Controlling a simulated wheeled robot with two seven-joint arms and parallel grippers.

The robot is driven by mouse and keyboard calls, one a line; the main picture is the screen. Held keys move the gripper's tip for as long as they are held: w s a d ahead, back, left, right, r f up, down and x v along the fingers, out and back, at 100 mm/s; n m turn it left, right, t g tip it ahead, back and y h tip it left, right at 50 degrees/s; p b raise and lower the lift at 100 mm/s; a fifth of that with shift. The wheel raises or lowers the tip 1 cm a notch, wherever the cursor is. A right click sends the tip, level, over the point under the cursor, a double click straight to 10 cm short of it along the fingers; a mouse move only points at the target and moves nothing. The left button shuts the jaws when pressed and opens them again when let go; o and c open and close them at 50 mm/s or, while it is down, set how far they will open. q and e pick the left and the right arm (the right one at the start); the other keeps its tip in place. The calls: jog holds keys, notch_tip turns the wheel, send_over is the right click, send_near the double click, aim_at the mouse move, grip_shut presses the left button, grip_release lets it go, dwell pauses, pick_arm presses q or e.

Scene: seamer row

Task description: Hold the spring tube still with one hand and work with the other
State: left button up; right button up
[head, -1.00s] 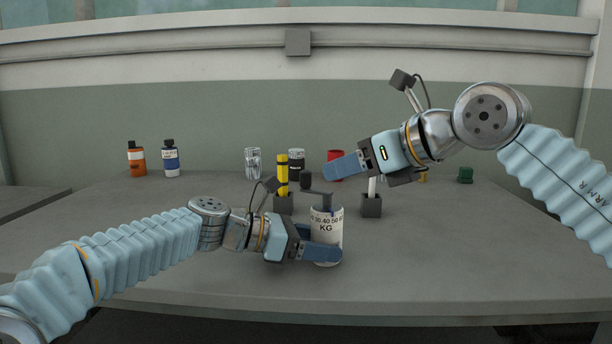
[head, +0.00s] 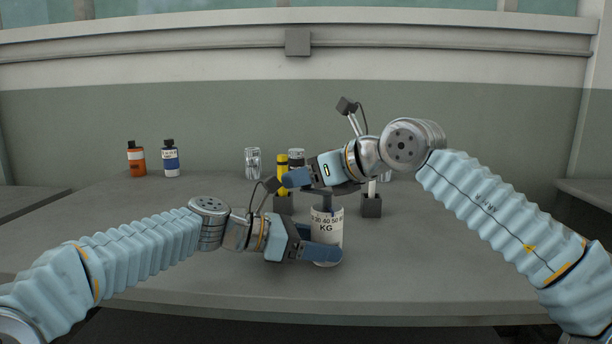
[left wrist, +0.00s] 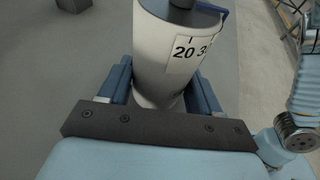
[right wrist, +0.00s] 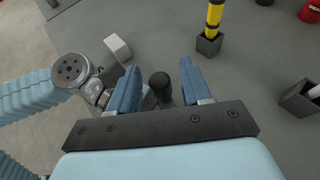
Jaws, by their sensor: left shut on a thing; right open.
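The spring tube (head: 328,238) is a white upright cylinder with a printed scale and "KG", standing on the grey table; it also fills the top of the left wrist view (left wrist: 165,60). My left gripper (head: 322,246) is shut on the tube low down, one finger on each side. A short dark post (head: 328,201) rises from the tube's top. My right gripper (head: 286,181) is open above and left of the tube in the head view. In the right wrist view, a black knob (right wrist: 160,84) lies between its spread fingers; contact cannot be told.
A yellow stick (head: 283,172) stands in a dark block (head: 284,204) behind the tube. Another dark block (head: 371,206) holds a white stick. Orange (head: 137,160) and blue-labelled (head: 171,161) bottles and a clear jar (head: 252,162) stand further back.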

grip_shut()
dwell(0.4)
jog(key=d+m+t+h, duration=0.1)
jog(key=m+h, duration=0.5)
jog(key=w+d+m+h, duration=0.1)
jog(key=d+m+h, duration=0.1)
jog(key=m+h, duration=0.4)
jog(key=w+d+m+t+h, duration=0.1)
jog(key=d+m+h, duration=0.1)
jog(key=m+h, duration=0.3)
jog(key=shift+w+d+m+t+h, duration=0.2)
jog(key=shift+m+t+h, duration=0.15)
jog(key=shift+h, duration=0.55)
